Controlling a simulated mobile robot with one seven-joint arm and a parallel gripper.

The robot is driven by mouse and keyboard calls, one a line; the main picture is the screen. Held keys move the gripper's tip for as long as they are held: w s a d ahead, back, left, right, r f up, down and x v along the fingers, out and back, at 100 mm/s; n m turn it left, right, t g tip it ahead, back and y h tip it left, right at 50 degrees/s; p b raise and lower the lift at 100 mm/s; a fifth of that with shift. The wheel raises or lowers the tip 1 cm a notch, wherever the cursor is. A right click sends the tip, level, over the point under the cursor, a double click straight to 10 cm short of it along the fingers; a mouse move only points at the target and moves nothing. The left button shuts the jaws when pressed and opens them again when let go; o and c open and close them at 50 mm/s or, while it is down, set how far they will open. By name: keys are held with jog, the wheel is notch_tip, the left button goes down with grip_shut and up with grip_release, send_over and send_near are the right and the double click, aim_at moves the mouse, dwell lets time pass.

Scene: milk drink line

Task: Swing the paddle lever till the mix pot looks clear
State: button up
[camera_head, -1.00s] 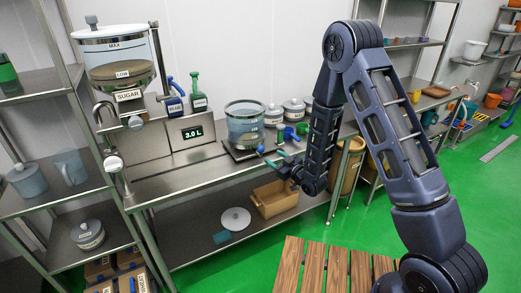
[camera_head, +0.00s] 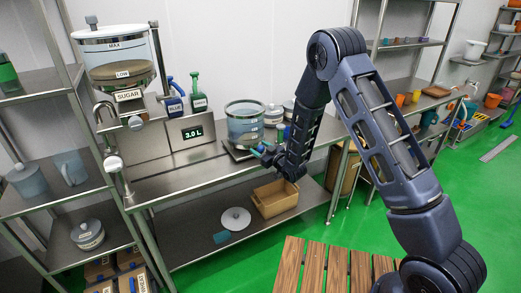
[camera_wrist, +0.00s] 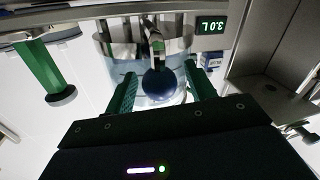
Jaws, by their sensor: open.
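The mix pot (camera_head: 245,124) is a clear round vessel on the steel bench, holding pale bluish liquid. Its wall also shows in the wrist view (camera_wrist: 115,72), where the picture is upside down. A dark blue ball knob (camera_wrist: 159,84) on a metal stem, seemingly the paddle lever's end, stands in front of the pot. My gripper (camera_wrist: 161,72) is open, with its green fingers on either side of the knob. I cannot tell whether they touch it. In the head view my gripper (camera_head: 263,151) is at the pot's front right, and my arm hides the knob.
A display (camera_head: 192,133) reads 3.0 L behind the bench. A sugar hopper (camera_head: 117,65) stands at left, beside blue and green pump bottles (camera_head: 198,93). Lidded pots (camera_head: 273,114) stand right of the mix pot.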

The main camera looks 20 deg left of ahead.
jog(key=shift+c, duration=0.2)
grip_shut()
jog(key=shift+s, duration=0.1)
jog(key=shift+s+a+m+t+h, duration=0.6)
jog(key=shift+a+m+t+h, duration=0.2)
jog(key=shift+t, duration=0.1)
jog(key=shift+s+a+m+t+h, duration=0.55)
jog(key=shift+a+m+t+h, duration=0.15)
jog(key=shift+a+t, duration=0.15)
jog(key=shift+s+a, duration=0.3)
jog(key=shift+a, duration=0.35)
jog(key=shift+s+a, duration=0.3)
jog(key=shift+a, duration=0.35)
jog(key=shift+s+a, duration=0.15)
jog(key=shift+a, duration=0.45)
jog(key=shift+s+a, duration=0.15)
jog(key=shift+a, duration=0.45)
